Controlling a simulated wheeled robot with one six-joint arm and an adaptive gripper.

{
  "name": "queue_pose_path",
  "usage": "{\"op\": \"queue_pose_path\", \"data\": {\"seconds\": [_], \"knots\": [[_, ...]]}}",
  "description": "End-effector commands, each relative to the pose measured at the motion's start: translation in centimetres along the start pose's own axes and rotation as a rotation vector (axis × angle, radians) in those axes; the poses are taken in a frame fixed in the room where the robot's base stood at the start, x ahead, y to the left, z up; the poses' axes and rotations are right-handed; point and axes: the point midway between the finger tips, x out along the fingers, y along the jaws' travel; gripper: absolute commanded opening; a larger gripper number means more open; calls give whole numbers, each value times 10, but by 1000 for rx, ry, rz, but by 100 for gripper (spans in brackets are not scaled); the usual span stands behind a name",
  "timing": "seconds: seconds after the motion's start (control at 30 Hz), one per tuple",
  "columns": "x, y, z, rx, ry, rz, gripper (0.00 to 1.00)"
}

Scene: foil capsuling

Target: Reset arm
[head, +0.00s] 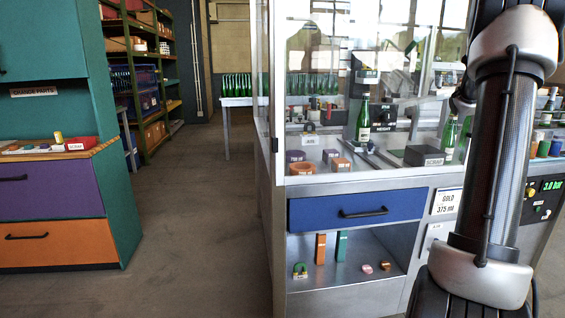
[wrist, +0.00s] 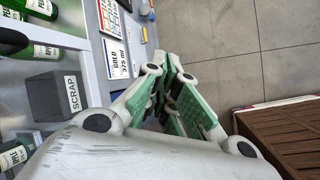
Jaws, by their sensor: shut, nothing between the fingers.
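My arm fills the right side of the head view, in front of the capsuling machine (head: 300,180). My gripper (wrist: 174,60) shows in the wrist view with its green-padded fingers close together and nothing between them. It is in free space over the floor, beside the machine's front edge, and touches nothing that I can see. The gripper's fingers are not visible in the head view. The wrist view looks down past the "GOLD 375 ml" card (wrist: 119,58) and a dark SCRAP box (wrist: 60,95).
A brown wooden crate (wrist: 285,130) stands on the floor at the lower right of the wrist view. The blue drawer (head: 350,211) is shut. A changeover cabinet (head: 55,190) stands at left, with clear floor (head: 200,220) between.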

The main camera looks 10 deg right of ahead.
Motion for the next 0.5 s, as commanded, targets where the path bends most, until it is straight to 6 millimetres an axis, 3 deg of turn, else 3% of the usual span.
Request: {"op": "queue_pose_path", "data": {"seconds": [0.1, 0.3, 0.5], "knots": [[-36, -60, -38, 423, 42, -110, 0], [-129, -171, -127, 1016, 81, -293, 0], [-204, -282, -191, 1254, 144, -418, 0]]}}
